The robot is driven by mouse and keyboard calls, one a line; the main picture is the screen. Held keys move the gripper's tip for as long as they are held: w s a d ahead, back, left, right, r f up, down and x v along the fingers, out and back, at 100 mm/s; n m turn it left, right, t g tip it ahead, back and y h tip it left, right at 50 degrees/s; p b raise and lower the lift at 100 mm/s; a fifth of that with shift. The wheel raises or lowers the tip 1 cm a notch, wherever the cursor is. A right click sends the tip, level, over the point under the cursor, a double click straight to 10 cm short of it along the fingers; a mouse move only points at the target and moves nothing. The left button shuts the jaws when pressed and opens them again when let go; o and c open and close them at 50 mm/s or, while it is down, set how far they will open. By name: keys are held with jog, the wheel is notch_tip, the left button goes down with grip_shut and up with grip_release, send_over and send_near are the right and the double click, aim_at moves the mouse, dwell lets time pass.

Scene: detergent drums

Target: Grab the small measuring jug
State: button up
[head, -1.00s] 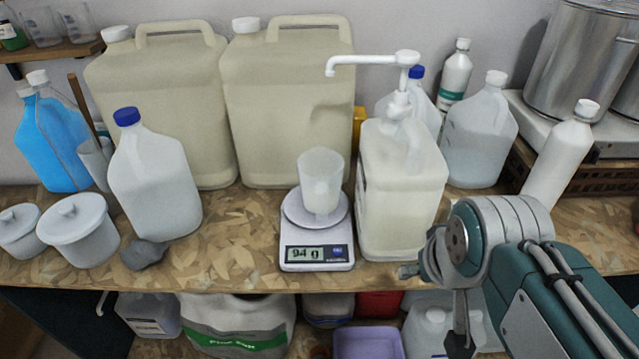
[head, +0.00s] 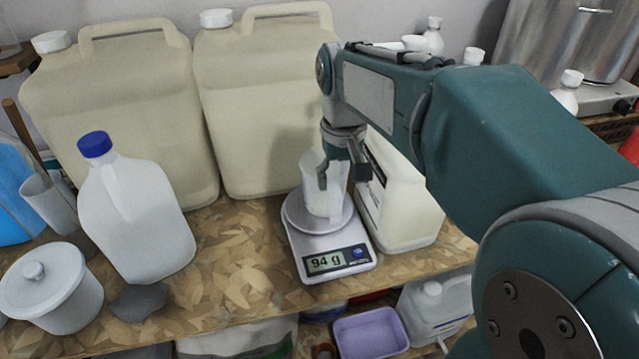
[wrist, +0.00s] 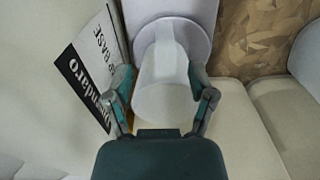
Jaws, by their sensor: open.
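The small measuring jug (head: 312,185) is a translucent white cup standing upright on the kitchen scale (head: 321,240), whose display reads 94 g. My gripper (head: 342,180) points down at the jug in the head view and covers part of it. In the wrist view the jug (wrist: 164,85) lies between the two open fingers of my gripper (wrist: 163,95), one on each side. I cannot tell whether either finger touches it. The scale's pale plate (wrist: 199,30) shows beyond the jug.
A pump container (head: 400,205) stands close to the right of the scale; its label (wrist: 88,68) shows in the wrist view. Large cream drums (head: 125,110) stand behind. A blue-capped jug (head: 135,215) and a lidded pot (head: 52,290) stand left.

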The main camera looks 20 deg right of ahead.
aim_at(337, 194)
jog(key=f, duration=0.3)
jog(key=shift+a, duration=0.25)
notch_tip(337, 194, down, 5)
grip_shut()
